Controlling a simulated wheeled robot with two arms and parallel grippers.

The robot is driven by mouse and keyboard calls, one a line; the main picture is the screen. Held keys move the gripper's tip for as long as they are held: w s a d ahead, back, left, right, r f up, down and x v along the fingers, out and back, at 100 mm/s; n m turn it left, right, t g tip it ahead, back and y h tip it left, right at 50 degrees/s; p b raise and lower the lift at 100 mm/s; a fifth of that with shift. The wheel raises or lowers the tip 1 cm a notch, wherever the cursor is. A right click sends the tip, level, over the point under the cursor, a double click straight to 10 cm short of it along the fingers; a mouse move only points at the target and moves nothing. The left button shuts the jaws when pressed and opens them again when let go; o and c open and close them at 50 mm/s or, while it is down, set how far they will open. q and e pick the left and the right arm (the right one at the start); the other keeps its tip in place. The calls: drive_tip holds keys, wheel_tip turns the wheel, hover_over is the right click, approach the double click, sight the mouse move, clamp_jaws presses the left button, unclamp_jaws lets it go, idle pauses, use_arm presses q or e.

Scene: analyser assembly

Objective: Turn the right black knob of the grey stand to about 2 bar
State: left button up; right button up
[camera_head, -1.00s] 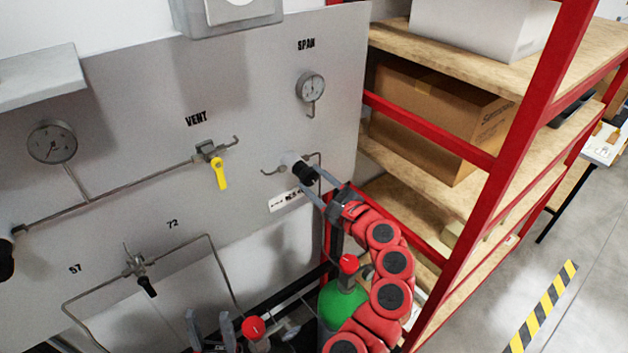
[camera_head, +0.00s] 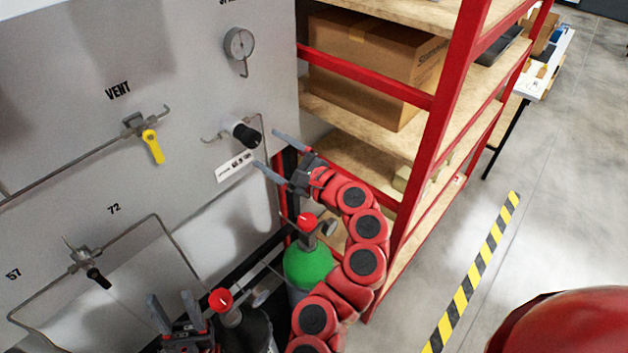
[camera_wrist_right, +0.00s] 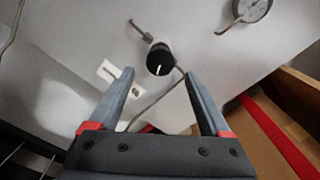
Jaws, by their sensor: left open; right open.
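The right black knob (camera_head: 246,136) sits on a pale valve body on the grey stand (camera_head: 190,60). In the right wrist view the knob (camera_wrist_right: 160,58) faces me, with a white mark pointing roughly downward. My right gripper (camera_head: 268,152) is open, its fingers apart and clear of the knob; in the right wrist view its fingertips (camera_wrist_right: 158,80) lie either side of and short of the knob. A round gauge (camera_head: 239,43) is above the knob; its reading is too small to tell. My left gripper (camera_head: 170,302) is open and empty at the lower left, below the panel's pipes.
A yellow vent valve handle (camera_head: 152,147) is left of the knob. A green cylinder (camera_head: 308,262) with a red valve cap (camera_head: 307,222) stands below my right gripper. A red shelf rack (camera_head: 420,150) with a cardboard box (camera_head: 375,65) is close on the right.

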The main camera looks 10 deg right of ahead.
drive_tip(key=p+v, duration=0.6)
drive_tip(key=v, duration=0.6)
drive_tip(key=shift+s+d, duration=0.15)
drive_tip(key=shift+s, duration=0.15)
